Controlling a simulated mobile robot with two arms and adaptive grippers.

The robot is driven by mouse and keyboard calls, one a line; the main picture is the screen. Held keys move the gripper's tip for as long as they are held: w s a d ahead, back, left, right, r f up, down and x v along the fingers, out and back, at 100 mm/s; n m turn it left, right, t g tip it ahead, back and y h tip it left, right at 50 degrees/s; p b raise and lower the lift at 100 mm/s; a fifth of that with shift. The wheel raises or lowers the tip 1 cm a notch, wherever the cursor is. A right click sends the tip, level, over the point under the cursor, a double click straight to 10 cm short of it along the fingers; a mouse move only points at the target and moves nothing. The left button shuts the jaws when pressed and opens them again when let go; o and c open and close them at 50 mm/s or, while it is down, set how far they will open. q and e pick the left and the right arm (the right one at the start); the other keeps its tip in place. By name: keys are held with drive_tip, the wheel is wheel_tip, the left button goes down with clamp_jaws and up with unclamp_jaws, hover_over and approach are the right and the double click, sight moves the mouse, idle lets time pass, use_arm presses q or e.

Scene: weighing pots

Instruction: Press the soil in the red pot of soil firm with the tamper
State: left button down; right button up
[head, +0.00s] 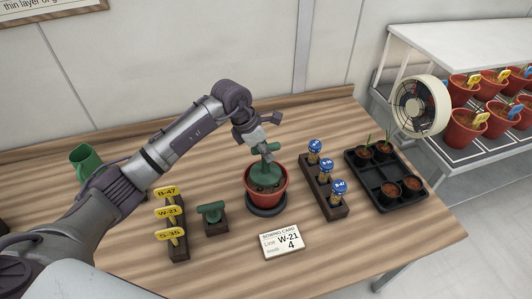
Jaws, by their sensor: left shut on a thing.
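The red pot of soil (268,202) stands on a dark round base (266,211) in the middle of the wooden table. Brown soil shows along its near rim. My left gripper (265,146) is above the pot, shut on the green handle of the tamper (265,175). The tamper's wide green foot is inside the pot's mouth, over the soil and covering most of it. I cannot tell if the foot touches the soil. My right gripper is not in view.
A green T-shaped tool (211,212) sits in a dark block left of the pot. A sowing card (283,242) lies in front. A black tray (384,184), fan (419,105) and green cup (85,158) are farther off.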

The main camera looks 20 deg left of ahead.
use_arm(q)
drive_tip(key=shift+r+p, duration=0.95)
drive_tip(key=shift+r, duration=1.25)
